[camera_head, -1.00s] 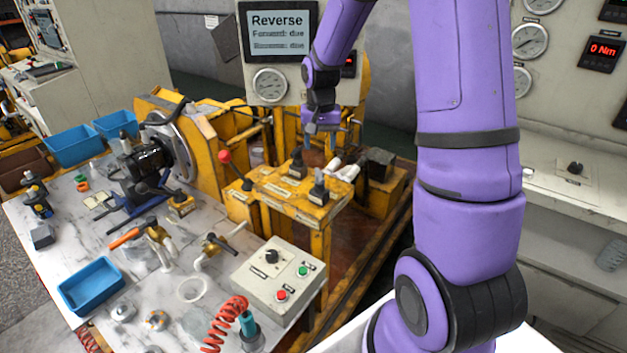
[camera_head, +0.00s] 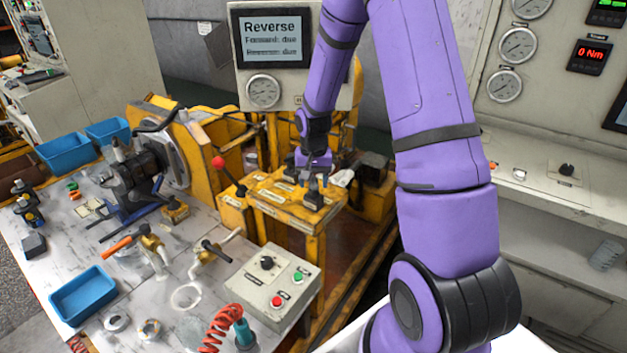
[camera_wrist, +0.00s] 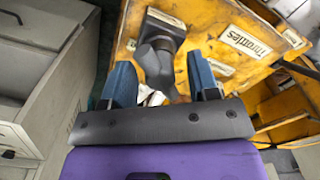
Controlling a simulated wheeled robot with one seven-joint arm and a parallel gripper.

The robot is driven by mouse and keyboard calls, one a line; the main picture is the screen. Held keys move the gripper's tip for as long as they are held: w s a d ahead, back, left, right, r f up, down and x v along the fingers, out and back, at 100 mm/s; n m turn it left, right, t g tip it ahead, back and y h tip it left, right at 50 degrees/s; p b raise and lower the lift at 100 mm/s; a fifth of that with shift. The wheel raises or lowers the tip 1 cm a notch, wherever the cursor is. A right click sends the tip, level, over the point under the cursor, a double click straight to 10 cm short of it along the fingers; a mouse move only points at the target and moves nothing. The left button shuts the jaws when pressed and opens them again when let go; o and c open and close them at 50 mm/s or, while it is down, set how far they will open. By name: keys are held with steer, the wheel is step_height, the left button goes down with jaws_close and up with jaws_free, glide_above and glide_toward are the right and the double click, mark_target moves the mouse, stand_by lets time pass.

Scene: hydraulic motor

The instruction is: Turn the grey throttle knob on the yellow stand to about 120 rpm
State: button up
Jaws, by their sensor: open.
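The yellow stand (camera_head: 268,205) is right of the workbench and carries dark grey controls on its top. A grey knob (camera_head: 313,194) is near the stand's right end. In the wrist view a grey knob (camera_wrist: 158,55) on a square base lies between my two blue fingers, with a plate reading "Throttle" (camera_wrist: 247,43) to its right. My gripper (camera_head: 314,168) is open, pointing down over the stand; its fingers also show in the wrist view (camera_wrist: 160,72). I cannot tell whether they touch the knob. Any rpm scale is not readable.
A red-balled lever (camera_head: 219,162) stands at the stand's left. A screen (camera_head: 271,36) above reads "Reverse", "Forward: due". A grey button box (camera_head: 268,285) is in front. The white wall panel (camera_head: 545,110) with gauges is right of my arm.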

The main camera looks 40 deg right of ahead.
steer(key=c, duration=0.9)
steer(key=shift+c, duration=0.2)
steer(key=m, duration=0.5)
steer(key=shift+m, duration=0.3)
steer(key=m, duration=0.5)
steer(key=shift+m, duration=0.3)
steer(key=o, duration=0.9)
